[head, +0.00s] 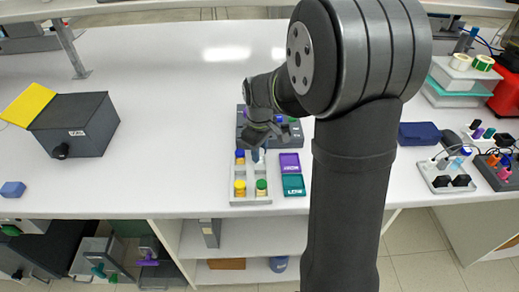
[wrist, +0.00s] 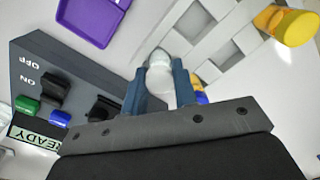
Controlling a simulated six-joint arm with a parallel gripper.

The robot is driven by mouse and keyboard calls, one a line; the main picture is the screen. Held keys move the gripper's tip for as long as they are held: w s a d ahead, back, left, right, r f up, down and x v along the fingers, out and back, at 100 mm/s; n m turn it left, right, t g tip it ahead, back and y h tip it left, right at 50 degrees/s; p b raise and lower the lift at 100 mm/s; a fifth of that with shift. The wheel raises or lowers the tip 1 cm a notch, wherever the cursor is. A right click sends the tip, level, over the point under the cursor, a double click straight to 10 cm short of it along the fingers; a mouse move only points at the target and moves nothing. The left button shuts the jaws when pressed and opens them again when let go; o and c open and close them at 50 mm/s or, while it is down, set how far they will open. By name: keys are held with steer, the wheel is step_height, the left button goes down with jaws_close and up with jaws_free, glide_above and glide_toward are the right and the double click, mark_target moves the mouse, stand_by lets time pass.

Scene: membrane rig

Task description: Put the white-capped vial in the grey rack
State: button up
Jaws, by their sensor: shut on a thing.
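In the wrist view my gripper (wrist: 160,78) is shut on the white-capped vial (wrist: 159,58), whose pale rounded top shows between the two blue-grey fingers. In the head view my gripper (head: 258,147) is over the back end of the grey rack (head: 250,171), and the held vial is mostly hidden there. The rack, a light grey grid, also shows in the wrist view (wrist: 205,70), just beyond the vial. Whether the vial touches the rack I cannot tell. The rack holds a blue-capped vial (head: 240,156), a yellow-capped vial (head: 240,187) and a green-capped vial (head: 261,187).
A dark grey switch box (wrist: 60,75) stands close beside my gripper. A purple tray (head: 290,163) and a teal tray (head: 293,185) lie right of the rack. A dark box (head: 75,125) with a yellow lid stands left. The table between is clear.

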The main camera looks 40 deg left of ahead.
stand_by(0.4)
steer(key=o, duration=1.2)
steer(key=shift+r, duration=3.05)
steer(key=shift+f, duration=0.1)
steer(key=shift+f, duration=2.95)
